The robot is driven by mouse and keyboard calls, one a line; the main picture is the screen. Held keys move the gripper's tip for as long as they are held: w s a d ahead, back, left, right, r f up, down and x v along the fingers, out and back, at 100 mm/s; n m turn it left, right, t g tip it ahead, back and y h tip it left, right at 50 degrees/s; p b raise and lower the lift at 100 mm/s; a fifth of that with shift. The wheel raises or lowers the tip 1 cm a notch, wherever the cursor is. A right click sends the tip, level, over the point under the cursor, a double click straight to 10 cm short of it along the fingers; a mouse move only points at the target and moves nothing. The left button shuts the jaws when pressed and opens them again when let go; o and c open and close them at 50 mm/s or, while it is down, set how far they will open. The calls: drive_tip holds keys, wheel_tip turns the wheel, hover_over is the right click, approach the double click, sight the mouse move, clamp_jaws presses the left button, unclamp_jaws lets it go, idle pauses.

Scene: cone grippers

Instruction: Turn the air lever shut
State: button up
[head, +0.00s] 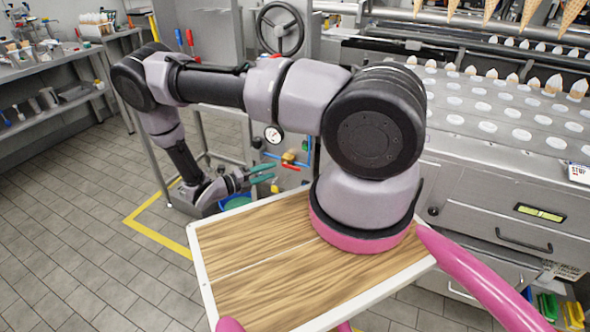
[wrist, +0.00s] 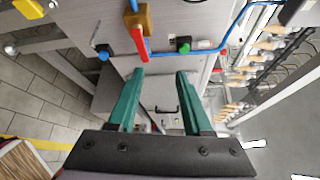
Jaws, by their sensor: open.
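A red lever (wrist: 138,40) sits on a brass valve body (wrist: 138,18) on a grey panel in the wrist view. I take it to be the air lever. In the head view the brass valve (head: 289,157) and red lever (head: 291,167) show small, in front of the robot's wooden deck. My gripper (wrist: 160,73) has two green fingers spread apart with nothing between them. The lever's free end is close to the left fingertip in the wrist view; contact cannot be told. My gripper also shows in the head view (head: 272,172), left of the valve.
A blue hose (wrist: 222,38) runs beside the valve, with a blue knob (wrist: 103,52) and green knob (wrist: 184,45) nearby. A pressure gauge (head: 273,134) is above the valve. A handwheel (head: 280,28) stands behind my arm. The cone machine (head: 500,110) fills the right. Tiled floor is open at left.

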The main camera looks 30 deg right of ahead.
sight(294, 169)
drive_tip(key=d+f+n+t, duration=0.1)
drive_tip(key=d, duration=0.2)
drive_tip(key=w+d+f+n, duration=0.1)
drive_tip(key=d, duration=0.3)
drive_tip(key=w+d+f+n+t, duration=0.1)
drive_tip(key=d+f, duration=0.1)
drive_tip(key=d, duration=0.2)
drive_tip(key=shift+d+n+t+h, duration=0.15)
drive_tip(key=shift+n+t+h, duration=0.15)
drive_tip(key=shift+n, duration=0.1)
drive_tip(key=shift+c, duration=0.3)
clamp_jaws()
